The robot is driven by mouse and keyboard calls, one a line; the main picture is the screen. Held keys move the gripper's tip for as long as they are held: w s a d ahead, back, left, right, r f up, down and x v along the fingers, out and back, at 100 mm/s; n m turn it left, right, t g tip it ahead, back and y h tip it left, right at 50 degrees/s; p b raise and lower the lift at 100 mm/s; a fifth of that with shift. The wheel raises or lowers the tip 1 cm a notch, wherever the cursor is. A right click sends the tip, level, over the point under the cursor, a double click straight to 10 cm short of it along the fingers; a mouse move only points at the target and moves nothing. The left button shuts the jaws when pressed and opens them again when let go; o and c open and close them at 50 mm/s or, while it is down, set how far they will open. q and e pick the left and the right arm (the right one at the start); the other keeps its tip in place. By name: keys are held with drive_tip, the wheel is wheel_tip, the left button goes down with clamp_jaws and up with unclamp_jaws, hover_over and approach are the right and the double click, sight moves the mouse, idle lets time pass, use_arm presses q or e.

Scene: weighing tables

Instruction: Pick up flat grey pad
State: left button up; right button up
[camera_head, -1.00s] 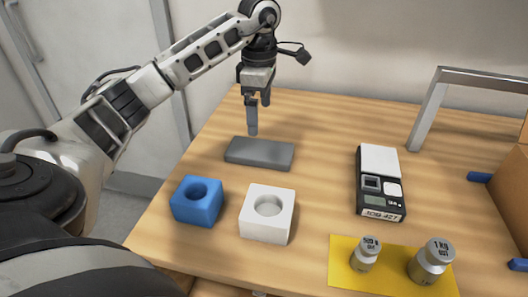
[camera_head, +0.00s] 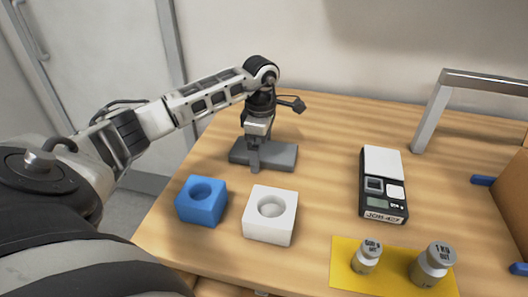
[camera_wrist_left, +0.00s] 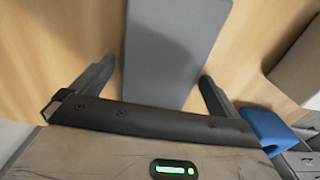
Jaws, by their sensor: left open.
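The flat grey pad (camera_head: 284,155) lies on the wooden table behind the blue and white blocks in the head view. It also shows in the left wrist view (camera_wrist_left: 172,50), running up between the two fingers. My left gripper (camera_head: 256,162) points down at the pad, low over its middle. In the left wrist view the left gripper (camera_wrist_left: 155,85) is open, with one finger on each side of the pad and a gap to both. Whether the fingertips touch the table is hidden. My right gripper is not in view.
A blue block (camera_head: 201,200) and a white block (camera_head: 270,215), each with a round hole, stand in front of the pad. A scale (camera_head: 384,185) stands to the right. Two weights (camera_head: 367,256) (camera_head: 431,265) stand on a yellow mat (camera_head: 388,286). A metal frame (camera_head: 433,118) stands at right.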

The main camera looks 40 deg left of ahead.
use_arm(q)
drive_tip(key=c, duration=1)
drive_tip(key=shift+r, duration=0.15)
